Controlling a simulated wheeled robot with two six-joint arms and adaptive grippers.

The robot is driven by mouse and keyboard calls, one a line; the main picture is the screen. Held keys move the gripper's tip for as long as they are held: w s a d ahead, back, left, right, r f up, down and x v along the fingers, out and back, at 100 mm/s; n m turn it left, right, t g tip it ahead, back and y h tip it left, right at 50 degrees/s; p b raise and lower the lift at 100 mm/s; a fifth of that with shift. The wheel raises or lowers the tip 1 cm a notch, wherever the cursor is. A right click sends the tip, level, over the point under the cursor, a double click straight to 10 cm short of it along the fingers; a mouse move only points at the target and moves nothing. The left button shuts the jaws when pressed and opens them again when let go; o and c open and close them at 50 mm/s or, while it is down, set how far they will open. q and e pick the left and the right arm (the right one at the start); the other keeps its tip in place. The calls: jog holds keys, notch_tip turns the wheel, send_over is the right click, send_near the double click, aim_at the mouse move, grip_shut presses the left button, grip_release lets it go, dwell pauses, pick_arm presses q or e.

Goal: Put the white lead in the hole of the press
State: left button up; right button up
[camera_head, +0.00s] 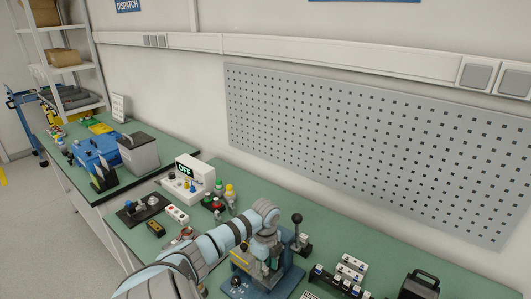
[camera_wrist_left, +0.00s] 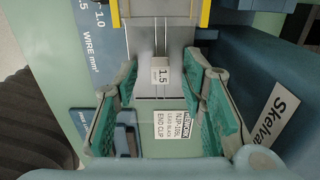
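The blue press (camera_head: 283,282) stands on the green bench, and my left gripper (camera_head: 268,262) is over it. In the left wrist view, the left gripper (camera_wrist_left: 160,72) has its two teal-padded fingers apart, with a clear gap between them. The press's blue plate (camera_wrist_left: 95,45) carries the printing "WIRE mm²". I cannot make out the white lead or the press hole in either view. My right gripper is not in view.
A white instrument with a lit display (camera_head: 188,178) and several coloured bottles (camera_head: 218,200) stand left of the press. A black-knobbed lever (camera_head: 298,232), terminal blocks (camera_head: 350,270) and a black handled box (camera_head: 420,286) stand right. The pegboard (camera_head: 380,150) is behind.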

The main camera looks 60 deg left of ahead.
pick_arm(q)
jog(key=shift+r, duration=0.1)
notch_tip(320, 180, up, 12)
dwell(1.2)
